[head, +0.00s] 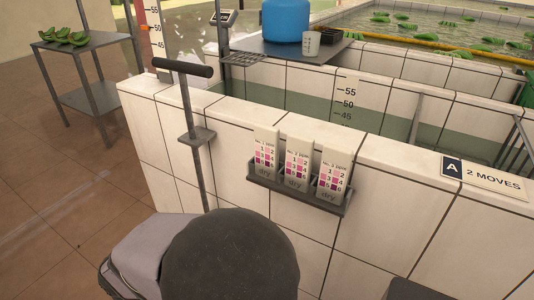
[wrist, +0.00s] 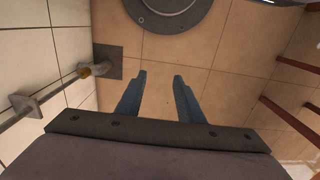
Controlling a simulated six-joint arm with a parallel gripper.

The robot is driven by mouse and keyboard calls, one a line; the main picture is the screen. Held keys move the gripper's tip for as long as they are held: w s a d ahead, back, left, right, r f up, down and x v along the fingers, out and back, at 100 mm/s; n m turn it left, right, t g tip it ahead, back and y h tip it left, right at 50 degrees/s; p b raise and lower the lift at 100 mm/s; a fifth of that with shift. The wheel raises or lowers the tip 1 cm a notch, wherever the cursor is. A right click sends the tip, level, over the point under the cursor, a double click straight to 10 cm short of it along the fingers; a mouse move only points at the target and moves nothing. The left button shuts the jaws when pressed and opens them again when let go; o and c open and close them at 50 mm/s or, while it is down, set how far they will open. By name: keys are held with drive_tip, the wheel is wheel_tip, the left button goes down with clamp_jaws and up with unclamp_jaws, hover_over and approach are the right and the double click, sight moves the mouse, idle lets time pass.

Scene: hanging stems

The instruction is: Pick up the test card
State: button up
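Three upright test cards stand side by side in a dark grey rack (head: 300,196) on the white tiled wall in the head view. They are the left card (head: 266,150), the middle card (head: 297,158) and the right card (head: 333,168). Each has pink and purple squares, numbers and the word "dry" low down. My gripper (wrist: 160,75) shows in the wrist view with its two blue-grey fingers apart and nothing between them. It faces the tan floor. The cards are not in the wrist view, and the fingers cannot be made out in the head view.
A dark T-handled pole (head: 190,125) stands against the wall left of the rack. A sign (head: 485,175) reading "A 2 MOVES" lies on the wall top at right. Behind are a water basin, a blue container (head: 286,20) and a white cup (head: 311,43).

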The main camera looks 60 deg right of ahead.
sight(266, 125)
drive_tip(key=w+d+r+p, duration=0.2)
drive_tip(key=d+r+p, duration=0.7)
drive_tip(key=r+p, duration=0.25)
drive_tip(key=w+d+r+p, duration=0.3)
drive_tip(key=d+r+p, duration=0.65)
drive_tip(key=r, duration=0.25)
drive_tip(key=s+d+r+p, duration=0.3)
drive_tip(key=d+r+p, duration=0.2)
drive_tip(key=s+d+r+p, duration=0.3)
drive_tip(key=d+r+p, duration=0.2)
drive_tip(key=p, duration=0.1)
drive_tip(key=s+d+r+p, duration=0.3)
drive_tip(key=d+r+p, duration=0.2)
drive_tip(key=d, duration=0.1)
drive_tip(key=shift+s+r+p, duration=0.3)
drive_tip(key=shift+r, duration=0.05)
drive_tip(key=shift+s+d+f+p, duration=0.1)
drive_tip(key=shift+s+f+p, duration=0.1)
drive_tip(key=shift+f, duration=0.35)
drive_tip(key=shift+s+f+p, duration=0.1)
drive_tip(key=shift+f+p, duration=0.05)
drive_tip(key=shift+f, duration=0.4)
drive_tip(key=shift+a+f+p, duration=0.25)
drive_tip(key=shift+f+p, duration=0.15)
drive_tip(key=shift+f, duration=0.1)
drive_tip(key=shift+s+a+f+p, duration=0.15)
drive_tip(key=shift+f+p, duration=0.5)
drive_tip(key=shift+f, duration=1.45)
